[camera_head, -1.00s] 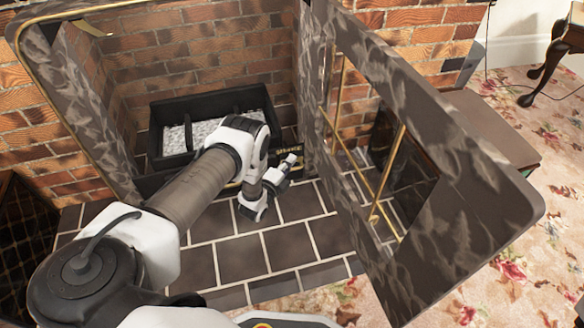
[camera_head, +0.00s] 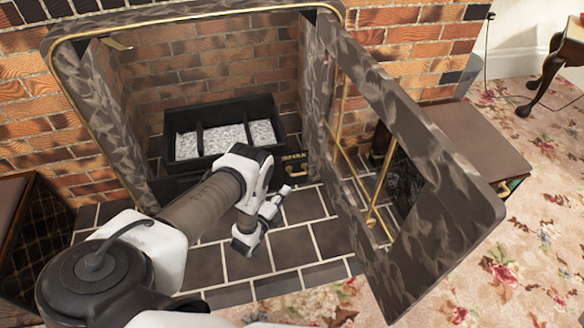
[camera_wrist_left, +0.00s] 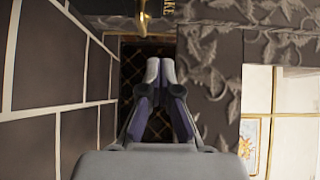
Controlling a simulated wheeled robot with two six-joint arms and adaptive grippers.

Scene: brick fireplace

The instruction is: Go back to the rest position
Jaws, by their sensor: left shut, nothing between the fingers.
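My left gripper (camera_head: 285,191) is over the tiled hearth, in front of the black fire tray (camera_head: 188,112). It is shut with nothing in it, and its closed fingers (camera_wrist_left: 160,72) show in the left wrist view. It is apart from the open fireplace door (camera_head: 408,120), a marbled frame with gold bars that stands to its right. My left arm reaches in from the lower left. My right gripper is not in view.
The fireplace opening (camera_head: 90,105) has a marbled surround with gold trim. A small gold handle (camera_head: 293,168) shows low at the front. A dark cabinet (camera_head: 465,140) stands behind the door. Hearth tiles (camera_head: 290,247) are clear, with floral carpet (camera_head: 530,250) to the right.

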